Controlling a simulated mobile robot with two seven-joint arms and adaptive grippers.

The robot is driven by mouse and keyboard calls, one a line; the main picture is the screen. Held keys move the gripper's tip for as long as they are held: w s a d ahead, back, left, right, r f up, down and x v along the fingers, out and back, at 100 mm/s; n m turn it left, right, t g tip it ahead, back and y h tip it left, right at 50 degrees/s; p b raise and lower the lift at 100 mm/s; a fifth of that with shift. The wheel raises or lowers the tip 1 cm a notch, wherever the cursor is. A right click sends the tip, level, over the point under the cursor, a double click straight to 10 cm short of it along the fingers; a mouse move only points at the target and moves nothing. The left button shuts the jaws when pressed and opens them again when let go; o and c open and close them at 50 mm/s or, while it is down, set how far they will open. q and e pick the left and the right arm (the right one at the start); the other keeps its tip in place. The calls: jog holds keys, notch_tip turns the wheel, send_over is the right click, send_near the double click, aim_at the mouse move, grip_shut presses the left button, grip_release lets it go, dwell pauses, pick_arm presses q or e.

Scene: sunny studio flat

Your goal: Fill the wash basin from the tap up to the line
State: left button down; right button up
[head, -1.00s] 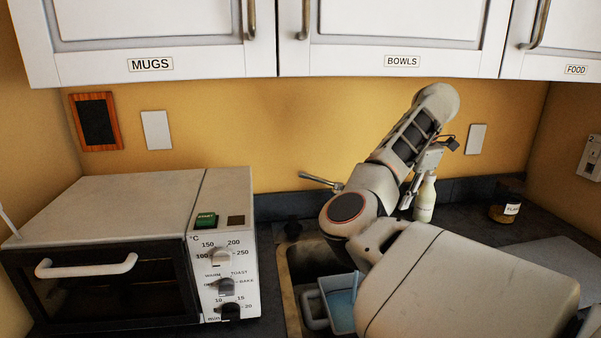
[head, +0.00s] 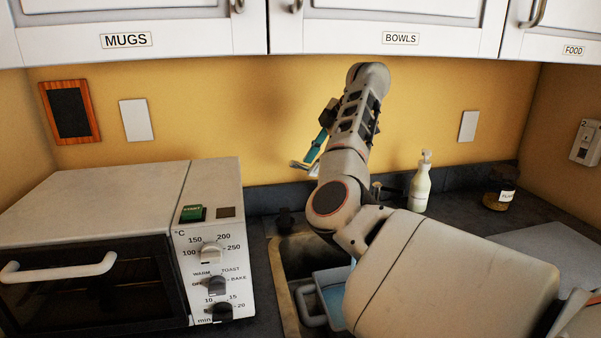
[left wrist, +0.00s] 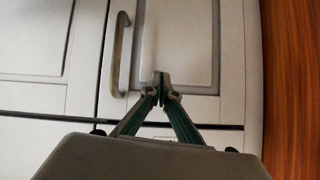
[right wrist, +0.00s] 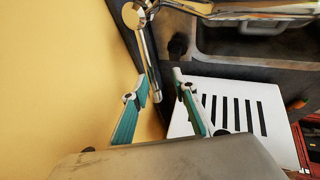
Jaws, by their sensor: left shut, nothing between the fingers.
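The light blue basin (head: 306,306) sits in the sink; my right arm hides much of it. I cannot see its line. Above it is a narrow pale-blue streak, which I cannot confirm as water. In the right wrist view the tap lever (right wrist: 146,50) shows between the open fingers of my right gripper (right wrist: 164,84); contact is unclear. My right gripper (head: 317,147) is partly hidden in the head view. My left gripper (left wrist: 161,84) is shut and empty, before white cabinet doors.
A toaster oven (head: 110,205) stands left of the sink (head: 283,280). A white bottle (head: 421,186) and a dark jar (head: 500,190) stand behind and to the right. Wall cupboards (head: 390,22) hang above.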

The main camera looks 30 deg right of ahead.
aim_at(302, 165)
jog(key=w+a, duration=0.1)
jog(key=w+f, duration=0.1)
jog(key=shift+w+a+f+b, duration=0.2)
jog(key=shift+w+a+b, duration=0.15)
jog(key=shift+a, duration=0.05)
jog(key=shift+w+a+f, duration=0.2)
jog(key=shift+w+f, duration=0.15)
jog(key=shift+f, duration=0.25)
grip_shut()
